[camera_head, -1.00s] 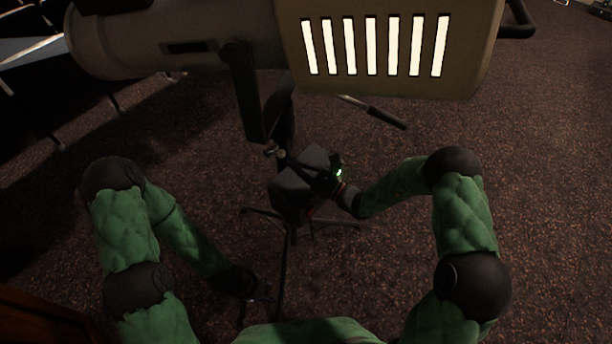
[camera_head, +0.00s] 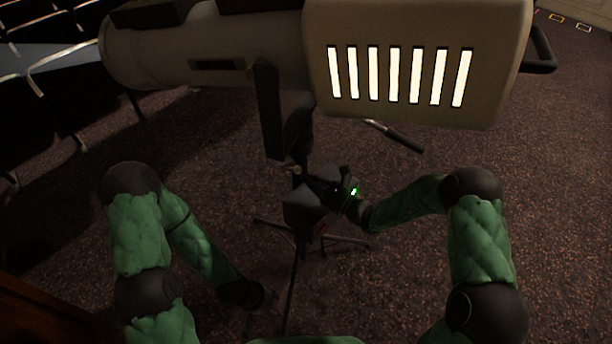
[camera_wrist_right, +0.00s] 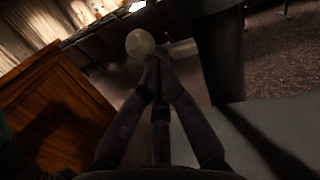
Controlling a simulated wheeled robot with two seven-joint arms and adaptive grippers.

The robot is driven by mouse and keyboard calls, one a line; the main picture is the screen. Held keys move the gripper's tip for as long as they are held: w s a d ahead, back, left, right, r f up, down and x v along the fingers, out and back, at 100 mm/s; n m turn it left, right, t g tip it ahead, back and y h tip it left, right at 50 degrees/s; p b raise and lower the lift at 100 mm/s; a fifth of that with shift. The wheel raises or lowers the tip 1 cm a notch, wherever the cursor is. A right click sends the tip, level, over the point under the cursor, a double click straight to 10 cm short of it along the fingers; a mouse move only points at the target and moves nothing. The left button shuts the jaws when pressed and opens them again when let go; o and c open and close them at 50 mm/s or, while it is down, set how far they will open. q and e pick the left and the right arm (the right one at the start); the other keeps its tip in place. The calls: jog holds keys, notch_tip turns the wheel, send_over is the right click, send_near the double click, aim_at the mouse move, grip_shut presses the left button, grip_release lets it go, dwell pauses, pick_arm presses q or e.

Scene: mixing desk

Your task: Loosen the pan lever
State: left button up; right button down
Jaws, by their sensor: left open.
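A large beige spotlight (camera_head: 420,118) stands on a dark tripod stand (camera_head: 290,262). A grey block-like head (camera_head: 303,207) sits on the stand below the lamp. My right gripper (camera_head: 308,182) is at this head, from the right. In the right wrist view its fingers (camera_wrist_right: 157,68) are drawn together at the tips. A pale round knob (camera_wrist_right: 140,43), apparently the pan lever's end, shows just past the fingertips. Whether the fingers grip or only touch the lever cannot be told. My left gripper (camera_head: 268,300) hangs low, left of the stand, open and empty.
A dark handle bar (camera_head: 398,136) sticks out below the lamp on the right. Rows of seats (camera_head: 45,80) stand at the upper left. A wooden edge (camera_head: 35,315) is at the lower left. Carpet (camera_head: 560,180) is clear on the right.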

jog(key=shift+w+a+r+m+g+h+p, duration=0.15)
jog(key=shift+r+g+h+p, duration=0.5)
jog(key=shift+p, duration=1.15)
jog(key=shift+w+a+r+m+g+h+p, duration=0.2)
jog(key=shift+r+g+h+p, duration=0.45)
jog(key=shift+p, duration=1.2)
jog(key=shift+w+a+r+n+g+h+p, duration=0.1)
jog(key=shift+w+a+r+g+h+p, duration=0.45)
jog(key=shift+p, duration=1.25)
jog(key=shift+d+r+h+p, duration=0.1)
jog(key=shift+r+h+p, duration=0.45)
jog(key=shift+h, duration=0.1)
jog(key=shift+w+a+r, duration=0.25)
jog(key=shift+w+a, duration=0.15)
jog(key=shift+a, duration=0.1)
